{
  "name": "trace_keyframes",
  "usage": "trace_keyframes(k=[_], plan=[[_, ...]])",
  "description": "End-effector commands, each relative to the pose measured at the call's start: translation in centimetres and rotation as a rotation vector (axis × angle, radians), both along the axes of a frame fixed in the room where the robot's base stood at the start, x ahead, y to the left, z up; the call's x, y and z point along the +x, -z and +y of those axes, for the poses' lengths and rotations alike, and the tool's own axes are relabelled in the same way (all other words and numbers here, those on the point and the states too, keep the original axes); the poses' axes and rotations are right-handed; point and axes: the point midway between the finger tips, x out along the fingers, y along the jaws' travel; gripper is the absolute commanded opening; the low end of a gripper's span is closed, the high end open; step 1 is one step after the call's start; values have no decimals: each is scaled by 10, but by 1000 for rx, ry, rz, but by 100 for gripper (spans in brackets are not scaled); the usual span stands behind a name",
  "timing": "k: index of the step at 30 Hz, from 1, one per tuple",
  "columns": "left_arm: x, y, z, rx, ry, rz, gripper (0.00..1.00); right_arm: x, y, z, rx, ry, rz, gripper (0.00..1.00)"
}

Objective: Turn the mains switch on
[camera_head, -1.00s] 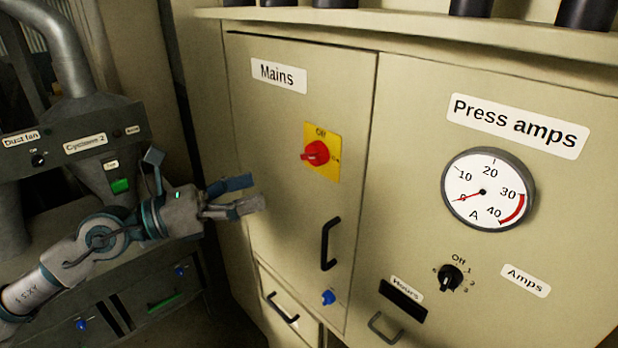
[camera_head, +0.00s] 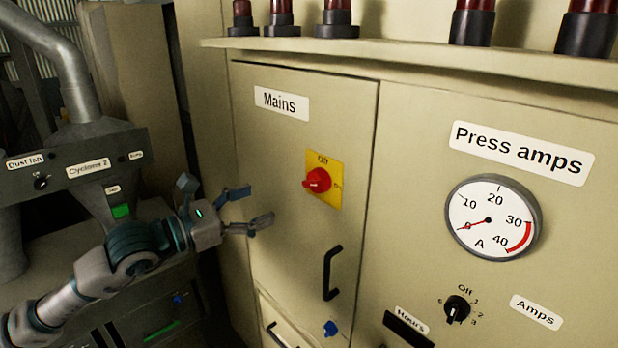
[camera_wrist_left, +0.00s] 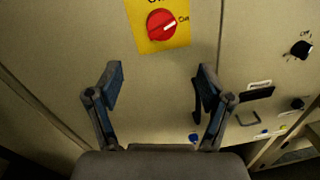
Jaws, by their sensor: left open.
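The mains switch (camera_head: 317,180) is a red rotary knob on a yellow plate (camera_head: 336,193) marked "Off" at the top and "On" at the right. It is on the beige cabinet door under the "Mains" label (camera_head: 282,103). In the left wrist view the red knob (camera_wrist_left: 161,24) is at the top, beyond the fingertips, its white pointer line slanting up to the right. My left gripper (camera_head: 256,206) is open and empty, left of and a little below the knob, apart from it. In the wrist view its two fingers (camera_wrist_left: 158,86) are spread wide. My right gripper is not seen.
A black door handle (camera_head: 331,272) and a blue key (camera_head: 330,328) are below the switch. A shelf (camera_head: 430,57) with dark-based red lamps juts out above. An ammeter (camera_head: 493,218) and a black amps knob (camera_head: 457,308) are at the right.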

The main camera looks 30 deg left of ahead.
Motion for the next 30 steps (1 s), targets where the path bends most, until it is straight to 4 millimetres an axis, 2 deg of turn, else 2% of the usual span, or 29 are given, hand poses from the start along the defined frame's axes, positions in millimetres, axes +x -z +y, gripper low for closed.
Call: trace_keyframes(k=[9,17,24,30], plan=[[19,-4,-10,-4,3,-1,80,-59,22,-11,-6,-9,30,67],[43,-5,-22,-5,5,-1,80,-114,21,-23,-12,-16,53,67],[87,-6,-42,-7,5,-1,80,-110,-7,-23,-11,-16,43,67],[113,-3,-53,-4,2,-2,80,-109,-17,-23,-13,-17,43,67]])
